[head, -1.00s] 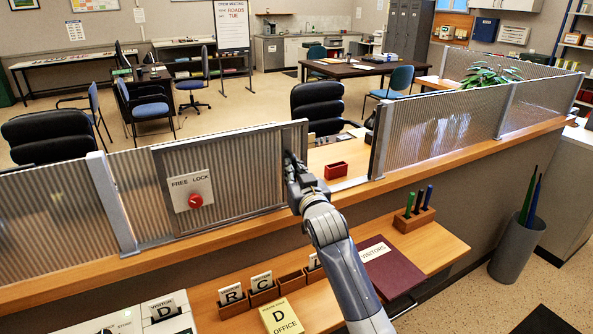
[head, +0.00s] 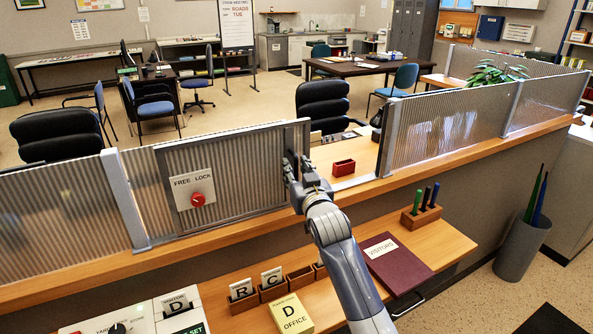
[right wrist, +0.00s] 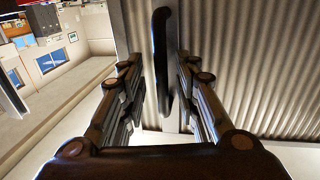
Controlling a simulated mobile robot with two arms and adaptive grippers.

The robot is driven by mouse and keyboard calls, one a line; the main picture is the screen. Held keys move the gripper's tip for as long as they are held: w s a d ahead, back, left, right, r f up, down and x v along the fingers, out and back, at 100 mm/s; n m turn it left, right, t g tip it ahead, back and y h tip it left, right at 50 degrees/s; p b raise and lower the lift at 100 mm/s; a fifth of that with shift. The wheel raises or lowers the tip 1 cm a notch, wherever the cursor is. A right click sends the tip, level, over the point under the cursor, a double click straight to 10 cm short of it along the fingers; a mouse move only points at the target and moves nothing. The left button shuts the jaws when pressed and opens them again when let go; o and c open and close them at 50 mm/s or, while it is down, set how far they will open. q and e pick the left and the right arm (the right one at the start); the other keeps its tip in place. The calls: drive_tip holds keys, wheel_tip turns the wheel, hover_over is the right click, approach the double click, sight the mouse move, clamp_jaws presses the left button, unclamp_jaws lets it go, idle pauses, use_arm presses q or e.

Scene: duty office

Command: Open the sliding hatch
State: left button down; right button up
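The sliding hatch (head: 235,165) is a ribbed translucent panel in a grey frame on the wooden counter. It bears a FREE LOCK plate with a red knob (head: 198,199). To its right an opening shows, up to the fixed ribbed panel (head: 445,128). My right gripper (head: 293,168) is at the hatch's right edge. In the right wrist view, the dark upright handle (right wrist: 161,60) stands between the fingers of the right gripper (right wrist: 160,82). The fingers are apart, with gaps visible on both sides of the handle. My left gripper is not in view.
A red box (head: 343,168) sits behind the opening. On the lower shelf are a maroon visitors book (head: 398,268), a pen block (head: 421,215) and a yellow office book (head: 290,314). A bin (head: 522,248) stands on the floor at right. Left of the hatch is a grey post (head: 125,200).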

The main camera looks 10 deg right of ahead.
drive_tip(key=s+d, duration=0.1)
drive_tip(key=s, duration=1.1)
drive_tip(key=shift+d, duration=0.4)
drive_tip(key=shift+f, duration=0.15)
